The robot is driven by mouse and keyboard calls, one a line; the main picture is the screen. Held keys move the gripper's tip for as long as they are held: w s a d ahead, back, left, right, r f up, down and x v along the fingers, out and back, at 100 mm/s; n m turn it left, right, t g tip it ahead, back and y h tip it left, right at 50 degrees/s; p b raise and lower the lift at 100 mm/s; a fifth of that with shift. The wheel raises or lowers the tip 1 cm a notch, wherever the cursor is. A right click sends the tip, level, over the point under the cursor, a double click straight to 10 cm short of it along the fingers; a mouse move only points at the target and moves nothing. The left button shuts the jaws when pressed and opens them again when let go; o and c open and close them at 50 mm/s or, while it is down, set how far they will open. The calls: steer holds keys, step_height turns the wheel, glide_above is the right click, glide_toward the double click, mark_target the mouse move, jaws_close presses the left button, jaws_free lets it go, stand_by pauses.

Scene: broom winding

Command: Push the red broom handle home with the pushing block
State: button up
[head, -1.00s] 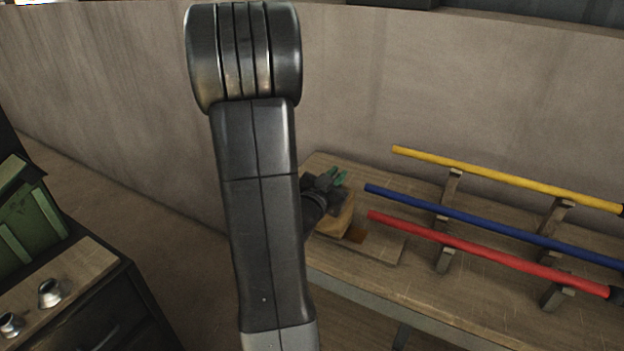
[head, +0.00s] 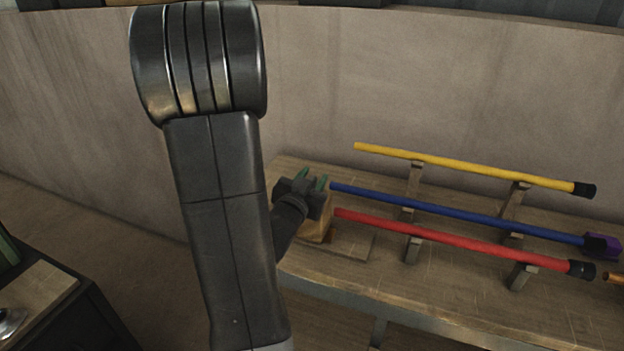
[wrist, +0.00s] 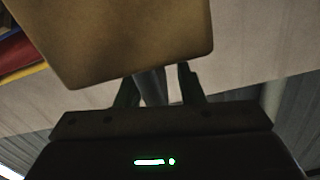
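The red broom handle (head: 455,243) lies across wooden supports at the front of the bench, with a black end (head: 582,269) at the right. The tan pushing block (head: 316,222) is at its left end, very close to it; I cannot tell if they touch. My gripper (head: 309,184) is above and behind the block, its green fingers apart. In the wrist view the block (wrist: 135,40) fills the top and hides the fingertips.
The blue handle (head: 455,213) and yellow handle (head: 465,170) lie behind the red one. A purple piece (head: 602,246) is at the blue handle's right end. A wall (head: 450,80) stands behind the bench (head: 450,300). A dark cabinet (head: 95,320) is at lower left.

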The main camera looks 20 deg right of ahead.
steer(key=v, duration=1.4)
steer(key=shift+b, duration=0.3)
steer(key=shift+w+d, duration=0.1)
steer(key=shift+w, duration=0.05)
steer(key=x, duration=1.3)
steer(key=shift+w+d+p, duration=0.15)
steer(key=shift+w+p, duration=0.15)
